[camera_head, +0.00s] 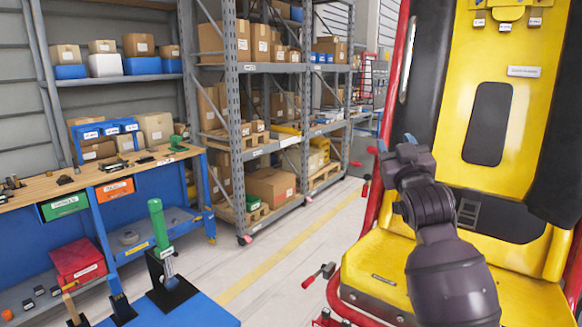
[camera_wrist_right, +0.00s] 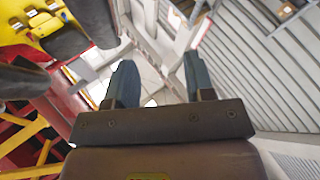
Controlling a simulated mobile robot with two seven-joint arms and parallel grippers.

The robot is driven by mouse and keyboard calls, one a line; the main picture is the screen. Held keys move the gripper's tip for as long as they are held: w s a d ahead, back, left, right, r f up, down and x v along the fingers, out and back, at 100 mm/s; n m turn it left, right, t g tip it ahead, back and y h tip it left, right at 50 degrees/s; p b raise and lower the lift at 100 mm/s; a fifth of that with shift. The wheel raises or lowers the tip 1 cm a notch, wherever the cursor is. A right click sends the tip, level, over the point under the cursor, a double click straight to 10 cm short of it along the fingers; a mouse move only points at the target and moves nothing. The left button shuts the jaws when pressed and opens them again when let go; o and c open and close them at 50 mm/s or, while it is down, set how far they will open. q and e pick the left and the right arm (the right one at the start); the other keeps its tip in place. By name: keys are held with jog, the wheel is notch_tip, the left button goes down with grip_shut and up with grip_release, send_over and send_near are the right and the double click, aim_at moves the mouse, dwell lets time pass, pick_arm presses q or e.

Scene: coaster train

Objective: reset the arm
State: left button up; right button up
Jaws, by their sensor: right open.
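My right arm comes in from the bottom right of the head view, dark grey and raised in front of a yellow coaster seat (camera_head: 410,283). My right gripper (camera_head: 396,141) is at its far end, left of the yellow seat back (camera_head: 510,110). In the right wrist view the right gripper (camera_wrist_right: 158,80) shows two blue-grey fingers spread apart. My left arm and gripper are not in view.
A red bar (camera_head: 392,95) runs up beside the seat. A red-knobbed lever (camera_head: 318,275) sticks out at its lower left. A green-handled lever (camera_head: 160,235) stands at lower left. A workbench (camera_head: 75,195) and shelves (camera_head: 232,150) stand behind. Floor (camera_head: 300,235) between is open.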

jog(key=s+d+f+g, duration=0.15)
jog(key=s+f, duration=0.35)
jog(key=f, duration=0.6)
jog(key=s+f+m+g, duration=0.15)
jog(key=s+f, duration=0.35)
jog(key=f, duration=0.5)
jog(key=s+d+f+n+g, duration=0.15)
jog(key=s+f, duration=0.25)
jog(key=f, duration=0.7)
jog(key=s+d+f+m+g, duration=0.1)
jog(key=s+f+g, duration=0.2)
jog(key=s+f, duration=0.6)
jog(key=s+d+f+m+g+h, duration=0.1)
jog(key=s+f+g, duration=0.2)
jog(key=s+f, duration=0.7)
jog(key=s, duration=0.4)
jog(key=shift+d+f+m, duration=0.3)
jog(key=shift+d, duration=0.1)
